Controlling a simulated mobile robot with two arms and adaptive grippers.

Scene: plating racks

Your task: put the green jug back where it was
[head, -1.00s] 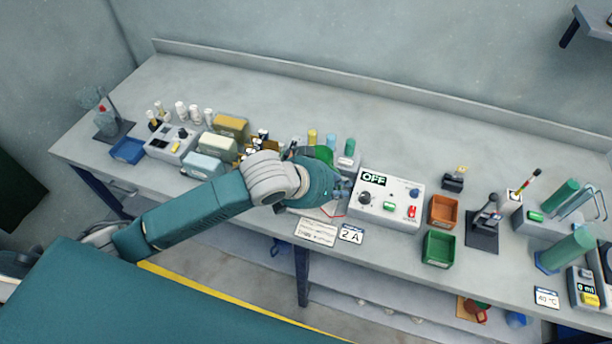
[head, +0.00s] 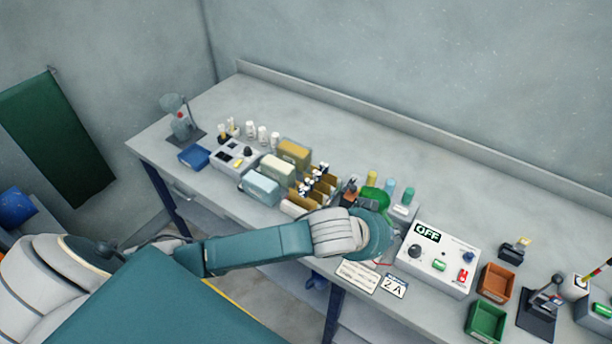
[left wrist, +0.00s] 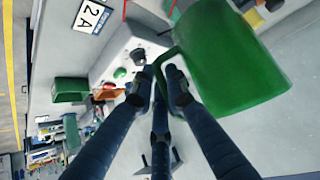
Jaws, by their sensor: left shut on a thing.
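The green jug (head: 376,200) shows in the head view just behind my left wrist, left of the white box with the OFF display. Part of it is hidden by my arm. In the left wrist view the green jug (left wrist: 225,65) is large at the upper right, with its handle toward the fingers. My left gripper (left wrist: 163,82) is shut on the jug's handle. In the head view its fingertips are hidden behind the wrist. I cannot tell whether the jug touches the bench. My right gripper is not in view.
The white OFF box (head: 452,262) stands close to the right of my wrist. Orange (head: 496,282) and green bins (head: 486,322) are farther right. The bench's back strip is clear.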

